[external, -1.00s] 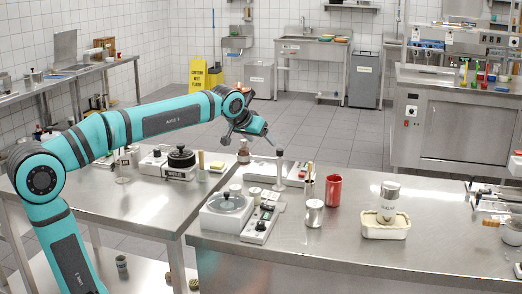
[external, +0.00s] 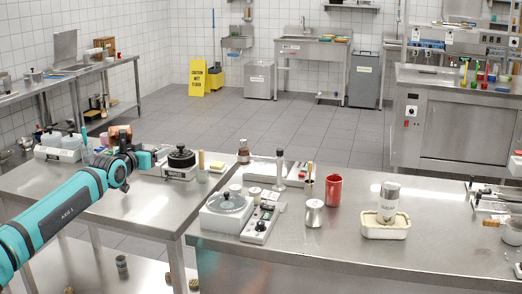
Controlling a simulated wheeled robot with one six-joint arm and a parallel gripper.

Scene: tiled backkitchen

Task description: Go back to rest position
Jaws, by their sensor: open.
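My teal and black arm comes in from the lower left of the external view and reaches low over the left steel table (external: 150,205). My gripper (external: 152,156) is at its end, above the back part of that table, pointing right. It is open, and I see nothing held in it. It appears close to the scale with a black pot (external: 180,157) in the picture; the gap between them is hard to judge. The fingers are small and partly merge with the things behind them.
A white caddy with bottles (external: 58,150) stands behind the arm. The right steel counter (external: 300,240) holds a red cup (external: 333,189), a metal jar (external: 314,213), a glass-lidded device (external: 227,210) and a cream tub (external: 386,228). A yellow sign (external: 197,78) stands on open floor.

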